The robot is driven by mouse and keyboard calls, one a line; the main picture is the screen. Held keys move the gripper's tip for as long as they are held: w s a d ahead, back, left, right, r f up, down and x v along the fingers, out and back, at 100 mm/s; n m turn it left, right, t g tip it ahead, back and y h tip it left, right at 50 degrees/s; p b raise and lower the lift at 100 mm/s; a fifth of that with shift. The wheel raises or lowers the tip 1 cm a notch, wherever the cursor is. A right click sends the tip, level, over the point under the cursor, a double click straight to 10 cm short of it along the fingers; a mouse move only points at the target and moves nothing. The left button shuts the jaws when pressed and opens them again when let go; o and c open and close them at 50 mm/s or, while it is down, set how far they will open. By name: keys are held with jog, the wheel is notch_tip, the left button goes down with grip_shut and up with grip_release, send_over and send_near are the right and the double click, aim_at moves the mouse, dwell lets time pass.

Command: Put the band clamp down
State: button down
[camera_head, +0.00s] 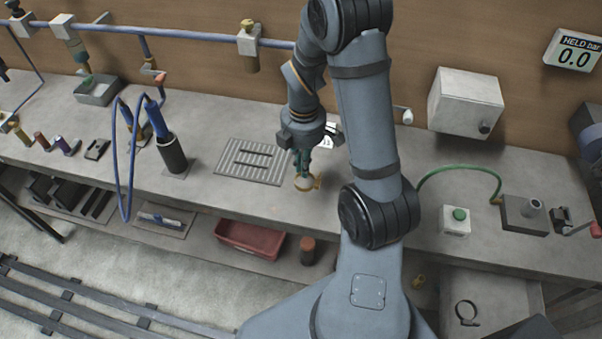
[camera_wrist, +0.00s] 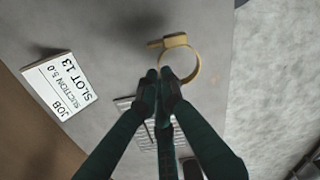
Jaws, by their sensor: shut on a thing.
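The band clamp (camera_wrist: 197,67) is a yellow ring with a small block on its rim. My gripper (camera_wrist: 165,73) is shut on the near edge of the ring in the wrist view, with its dark green fingers close together. In the head view the clamp (camera_head: 314,184) hangs at the tips of my gripper (camera_head: 302,172), over the front part of the grey bench (camera_head: 340,215). The clamp appears close to the bench top; I cannot tell whether it touches it.
A ribbed grey plate (camera_head: 240,174) with dark slots lies left of my gripper. A job card (camera_wrist: 60,86) reading "SLOT 13" stands behind. A green-button box (camera_head: 456,219) is at right. A red tray (camera_head: 249,238) sits below the bench front. The bench around the clamp is clear.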

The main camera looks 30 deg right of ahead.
aim_at(302, 183)
jog(key=shift+w+a+f, duration=0.15)
jog(key=shift+f, duration=2)
jog(key=shift+f, duration=0.1)
jog(key=c, duration=1.9)
grip_release()
jog(key=shift+c, duration=0.2)
jog(key=shift+w+r, duration=0.1)
jog(key=shift+r, duration=0.5)
notch_tip(302, 183, up, 11)
